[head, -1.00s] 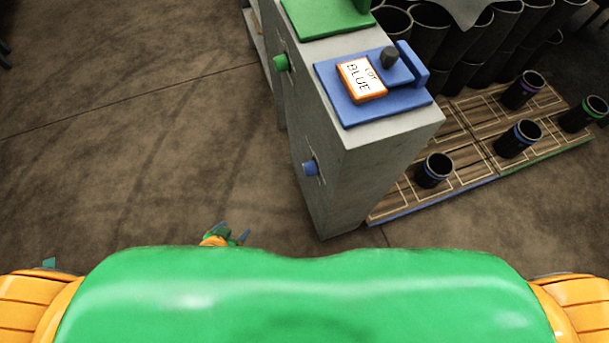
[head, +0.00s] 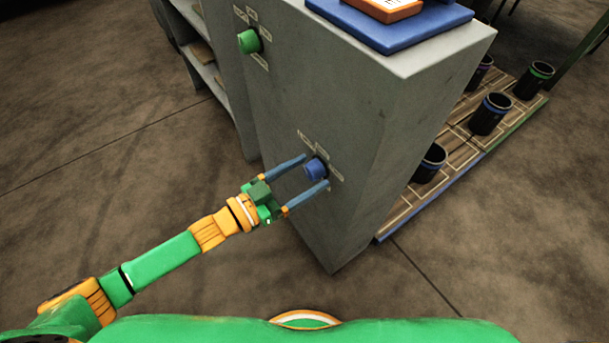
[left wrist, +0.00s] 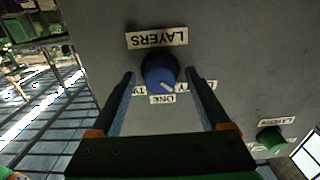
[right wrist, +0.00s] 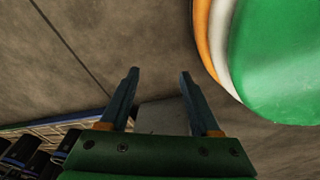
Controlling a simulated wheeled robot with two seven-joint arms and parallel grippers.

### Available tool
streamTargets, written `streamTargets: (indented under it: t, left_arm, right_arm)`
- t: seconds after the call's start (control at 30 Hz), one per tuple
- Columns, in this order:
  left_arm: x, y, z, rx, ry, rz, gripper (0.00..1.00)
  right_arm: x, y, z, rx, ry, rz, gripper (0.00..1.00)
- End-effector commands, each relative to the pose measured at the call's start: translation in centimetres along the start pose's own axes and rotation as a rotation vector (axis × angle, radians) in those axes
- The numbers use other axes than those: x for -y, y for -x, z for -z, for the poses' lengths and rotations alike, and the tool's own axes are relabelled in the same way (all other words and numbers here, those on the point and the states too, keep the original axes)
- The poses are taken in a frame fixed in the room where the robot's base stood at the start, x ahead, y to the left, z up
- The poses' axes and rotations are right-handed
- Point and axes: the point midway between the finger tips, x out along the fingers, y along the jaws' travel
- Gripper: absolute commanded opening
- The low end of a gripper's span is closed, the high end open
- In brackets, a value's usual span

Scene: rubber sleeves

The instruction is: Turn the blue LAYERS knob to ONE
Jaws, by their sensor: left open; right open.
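The blue LAYERS knob (head: 316,169) sits on the grey cabinet's side face. In the left wrist view the knob (left wrist: 160,72) appears with an upside-down LAYERS label (left wrist: 157,38) and a ONE label (left wrist: 162,99). Its pale pointer mark lies on the lower right, near ONE and toward the partly hidden label on the right. My left gripper (head: 314,171) is open, its fingertips on either side of the knob with visible gaps; no contact shows. My right gripper (right wrist: 156,75) is open and empty in the right wrist view, and out of the head view.
A green knob (head: 249,41) is farther along the same cabinet face (head: 355,120). A blue plate (head: 390,28) with an orange-edged sign lies on top. Dark cups (head: 490,114) stand on a wooden board (head: 420,190) to the right.

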Motion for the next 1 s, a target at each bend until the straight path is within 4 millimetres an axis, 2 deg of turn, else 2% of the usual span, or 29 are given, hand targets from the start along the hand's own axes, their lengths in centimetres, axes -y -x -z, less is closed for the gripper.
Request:
streamTargets:
  t: [0.13, 0.17, 0.4, 0.47, 0.77, 1.0]
  left_arm:
    - [0.0, 0.0, 0.0, 0.001, 0.000, 0.001, 0.80]
    - [0.0, 0.0, 0.0, 0.001, 0.000, 0.001, 0.77]
    - [0.0, 0.0, -0.1, 0.001, 0.000, 0.001, 0.12]
    - [0.0, 0.0, -0.1, 0.002, 0.000, 0.001, 0.00]
    - [0.0, 0.1, -0.1, 0.003, -0.045, 0.001, 0.00]
    - [0.0, 0.1, 0.0, 0.003, -0.200, 0.002, 0.00]
  right_arm:
    - [0.1, 0.0, -0.3, 0.006, 0.001, 0.002, 0.64]
    - [0.2, 0.0, -0.3, 0.008, 0.001, 0.003, 0.64]
    - [0.3, 0.1, -0.7, 0.014, 0.001, 0.005, 0.64]
    - [0.3, 0.1, -0.7, 0.015, 0.001, 0.005, 0.64]
    - [0.3, 0.2, -0.7, 0.012, 0.001, 0.006, 0.64]
    - [0.2, 0.7, -1.2, 0.024, 0.002, 0.005, 0.64]
